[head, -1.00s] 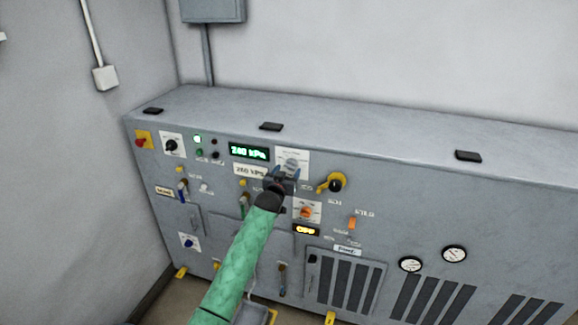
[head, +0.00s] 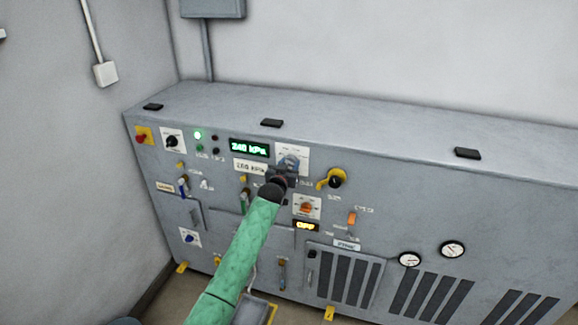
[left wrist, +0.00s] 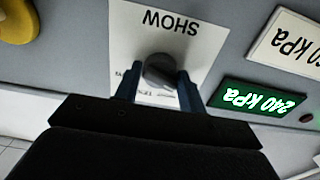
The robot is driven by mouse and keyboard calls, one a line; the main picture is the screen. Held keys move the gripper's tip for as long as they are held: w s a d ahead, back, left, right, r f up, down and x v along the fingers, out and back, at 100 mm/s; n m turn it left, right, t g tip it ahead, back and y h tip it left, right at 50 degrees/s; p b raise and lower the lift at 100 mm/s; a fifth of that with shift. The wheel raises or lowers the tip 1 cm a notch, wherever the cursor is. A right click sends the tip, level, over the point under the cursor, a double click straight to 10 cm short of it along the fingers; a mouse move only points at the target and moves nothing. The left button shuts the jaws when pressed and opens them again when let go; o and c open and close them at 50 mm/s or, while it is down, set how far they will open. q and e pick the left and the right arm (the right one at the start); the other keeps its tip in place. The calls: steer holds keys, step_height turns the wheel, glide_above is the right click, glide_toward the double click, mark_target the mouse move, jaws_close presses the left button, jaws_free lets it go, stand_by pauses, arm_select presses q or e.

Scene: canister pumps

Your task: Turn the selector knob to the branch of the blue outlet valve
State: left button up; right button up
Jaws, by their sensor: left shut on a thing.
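The grey round selector knob (left wrist: 160,70) sits on a white plate whose print reads SHOW, upside down in the left wrist view. In the head view the plate (head: 304,153) is right of the green display, and the knob is mostly hidden by my gripper. My left gripper (head: 289,163) is shut on the knob, with one blue finger on each side; its fingers also show in the left wrist view (left wrist: 157,82). The knob's pointer direction cannot be told. A blue-handled valve (head: 183,187) is at the panel's left. My right gripper is not in view.
A green display (head: 249,148) reads 240 kPa, with a white kPa label (head: 249,166) below. A yellow-and-black handle (head: 334,180) stands close right of my gripper. An orange knob (head: 307,207) is below. A blue knob (head: 188,237) is lower left.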

arm_select(q)
steer(key=shift+f, duration=0.1)
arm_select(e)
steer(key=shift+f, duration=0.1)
arm_select(q)
steer(key=shift+m+b, duration=2.45)
steer(key=shift+m, duration=2.05)
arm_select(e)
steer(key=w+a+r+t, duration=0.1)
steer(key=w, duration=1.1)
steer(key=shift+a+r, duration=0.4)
arm_select(q)
steer(key=o, duration=0.9)
steer(key=shift+o, duration=0.2)
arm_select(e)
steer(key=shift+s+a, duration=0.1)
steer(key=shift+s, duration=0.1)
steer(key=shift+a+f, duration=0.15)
